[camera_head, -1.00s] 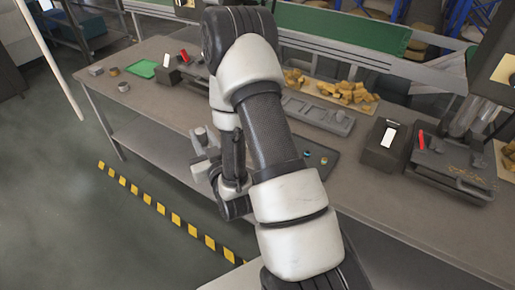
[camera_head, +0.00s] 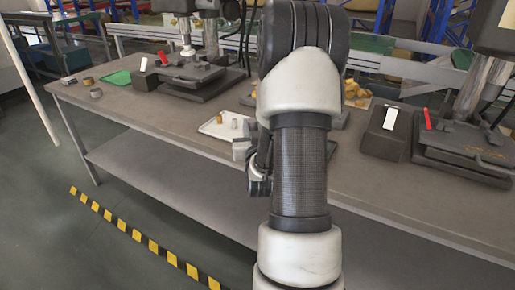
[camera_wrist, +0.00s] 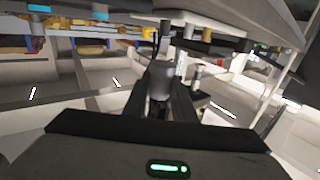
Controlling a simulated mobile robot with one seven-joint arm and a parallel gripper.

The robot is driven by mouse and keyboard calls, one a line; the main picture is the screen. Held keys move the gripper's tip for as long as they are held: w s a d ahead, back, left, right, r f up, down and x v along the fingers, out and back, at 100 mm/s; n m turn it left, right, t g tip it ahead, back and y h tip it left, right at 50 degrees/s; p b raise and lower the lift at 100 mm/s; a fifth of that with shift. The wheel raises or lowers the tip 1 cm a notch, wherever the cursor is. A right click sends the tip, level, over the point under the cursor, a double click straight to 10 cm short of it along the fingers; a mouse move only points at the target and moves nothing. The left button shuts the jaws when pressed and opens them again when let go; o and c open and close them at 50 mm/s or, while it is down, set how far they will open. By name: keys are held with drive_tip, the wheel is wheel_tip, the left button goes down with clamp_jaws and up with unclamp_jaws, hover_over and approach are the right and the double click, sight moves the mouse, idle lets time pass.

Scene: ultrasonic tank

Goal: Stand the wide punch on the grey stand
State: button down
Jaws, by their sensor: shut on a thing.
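My gripper (camera_wrist: 160,100) is shut on a grey, round-bodied piece (camera_wrist: 160,78), seen between the dark fingers in the wrist view; it looks like the wide punch. In the head view my gripper (camera_head: 243,150) is at the table's front edge, just left of my arm, and the held piece is hard to make out there. A white tray (camera_head: 208,128) with small upright pieces lies just behind it. Small grey pieces (camera_head: 95,93) stand at the table's left end; I cannot tell whether one is the grey stand. My arm hides part of the table's middle.
A green tray (camera_head: 117,78) lies at the left end of the table (camera_head: 150,110). Presses stand at the back left (camera_head: 190,75) and right (camera_head: 470,145), each beside a dark box. Yellow-brown pieces (camera_head: 355,92) lie behind my arm. Table's front left is clear.

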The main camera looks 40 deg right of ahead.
wheel_tip(320, 180, down, 6)
drive_tip(key=shift+f+b, duration=0.25)
drive_tip(key=shift+b, duration=0.5)
drive_tip(key=shift+f, duration=0.1)
drive_tip(key=shift+f, duration=0.15)
drive_tip(key=c, duration=1.5)
unclamp_jaws()
drive_tip(key=shift+o, duration=0.2)
